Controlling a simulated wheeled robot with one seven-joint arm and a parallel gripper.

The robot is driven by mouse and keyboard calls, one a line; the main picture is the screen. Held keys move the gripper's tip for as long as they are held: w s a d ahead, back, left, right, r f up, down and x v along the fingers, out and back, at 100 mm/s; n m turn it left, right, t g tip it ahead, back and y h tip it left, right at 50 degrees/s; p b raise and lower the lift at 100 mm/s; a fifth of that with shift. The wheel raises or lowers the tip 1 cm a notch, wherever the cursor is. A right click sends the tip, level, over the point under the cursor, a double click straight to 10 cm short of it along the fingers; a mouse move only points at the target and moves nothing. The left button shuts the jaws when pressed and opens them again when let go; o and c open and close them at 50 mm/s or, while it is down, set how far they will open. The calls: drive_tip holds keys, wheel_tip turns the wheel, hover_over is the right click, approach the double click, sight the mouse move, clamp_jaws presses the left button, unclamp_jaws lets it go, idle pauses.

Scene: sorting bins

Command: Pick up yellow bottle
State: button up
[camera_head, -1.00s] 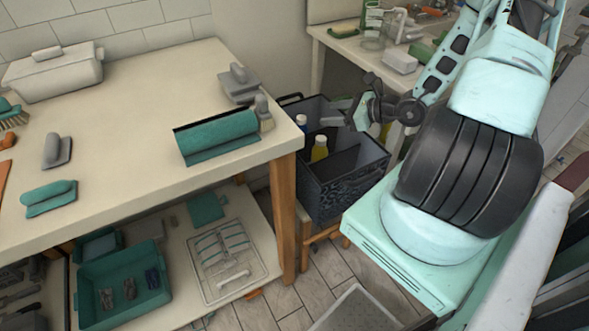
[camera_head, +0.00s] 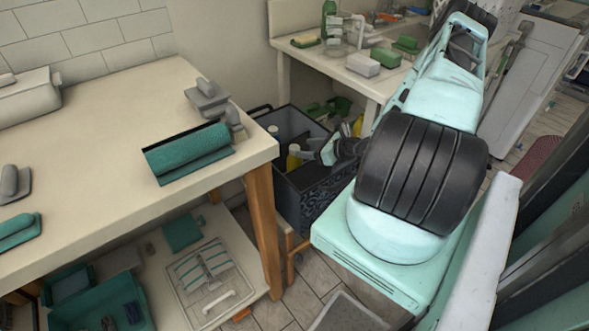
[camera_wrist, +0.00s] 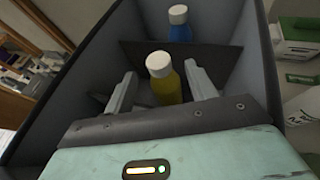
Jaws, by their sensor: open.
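The yellow bottle (camera_wrist: 165,84) with a white cap stands upright in the dark bin (camera_wrist: 222,75). In the wrist view it shows between the two fingers of my gripper (camera_wrist: 157,88), which are open with a gap on each side. The bottle's lower part is hidden by the gripper body. In the head view the yellow bottle (camera_head: 293,158) shows inside the bin (camera_head: 300,205), just left of my gripper (camera_head: 318,155). My gripper reaches into the bin's top from the right.
A blue bottle (camera_wrist: 179,24) with a white cap stands behind a divider (camera_wrist: 140,52) in the same bin. The bin walls stand close around my gripper.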

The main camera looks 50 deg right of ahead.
sight(297, 148)
drive_tip(key=x, duration=0.5)
drive_tip(key=shift+w+a, duration=0.1)
drive_tip(key=shift+w, duration=0.2)
drive_tip(key=shift+c, duration=0.4)
clamp_jaws()
